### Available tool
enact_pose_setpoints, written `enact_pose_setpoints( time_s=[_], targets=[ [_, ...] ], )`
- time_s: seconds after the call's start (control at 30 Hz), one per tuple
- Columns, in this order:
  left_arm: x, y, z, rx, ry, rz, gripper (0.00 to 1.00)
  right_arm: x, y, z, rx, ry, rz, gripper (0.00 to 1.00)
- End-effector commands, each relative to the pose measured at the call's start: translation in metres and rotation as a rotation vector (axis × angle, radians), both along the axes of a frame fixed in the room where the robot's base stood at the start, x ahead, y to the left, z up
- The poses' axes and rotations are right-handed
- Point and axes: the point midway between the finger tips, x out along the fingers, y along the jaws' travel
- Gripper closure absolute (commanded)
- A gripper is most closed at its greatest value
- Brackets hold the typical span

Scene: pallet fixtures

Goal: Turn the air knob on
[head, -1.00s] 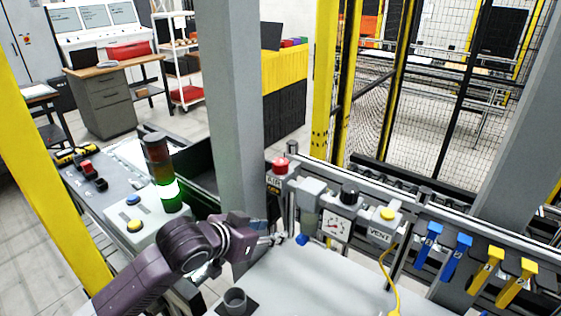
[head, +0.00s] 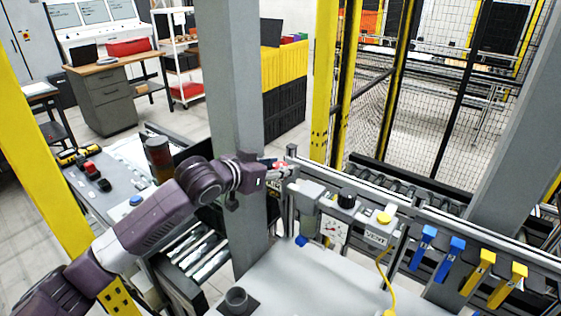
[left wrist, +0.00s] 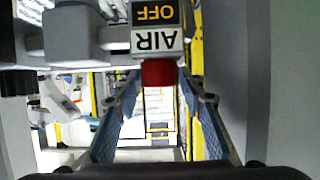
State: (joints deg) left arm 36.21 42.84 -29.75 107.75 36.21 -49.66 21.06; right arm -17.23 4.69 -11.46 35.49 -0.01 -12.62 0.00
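The red air knob (left wrist: 158,73) sits at the middle of the left wrist view, below an upside-down label plate (left wrist: 156,28) reading AIR and OFF. My left gripper (left wrist: 159,82) has one finger on each side of the knob, fingertips close to its sides. The fingers look spread, with the knob between them; contact is not clear. In the head view, my left gripper (head: 280,172) reaches from the left to the red knob (head: 282,165) on its post, largely covering it. My right gripper is not in view.
A gauge (head: 333,232), a black knob (head: 347,197) and a yellow VENT button (head: 383,216) stand right of the air knob. Blue handles (head: 424,247) and yellow handles (head: 478,271) hang further right. A grey pillar (head: 238,120) stands behind my left arm.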

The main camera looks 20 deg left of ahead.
Motion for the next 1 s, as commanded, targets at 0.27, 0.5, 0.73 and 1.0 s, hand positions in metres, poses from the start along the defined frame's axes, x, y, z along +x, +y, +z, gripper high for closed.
enact_pose_setpoints(
  time_s=[0.27,0.5,0.73,1.0],
  targets=[
    [0.0062,-0.0028,-0.0035,0.000,0.000,0.000,0.63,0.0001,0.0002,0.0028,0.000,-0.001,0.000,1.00],
    [0.0060,-0.0027,-0.0035,0.000,0.001,0.000,0.78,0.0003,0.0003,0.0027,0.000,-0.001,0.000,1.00],
    [0.0059,-0.0027,-0.0035,0.000,0.001,0.000,0.96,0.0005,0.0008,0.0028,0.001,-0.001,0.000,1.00],
    [0.0054,-0.0045,-0.0039,-0.001,0.000,0.042,0.96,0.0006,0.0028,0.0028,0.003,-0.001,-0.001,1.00]
  ],
)
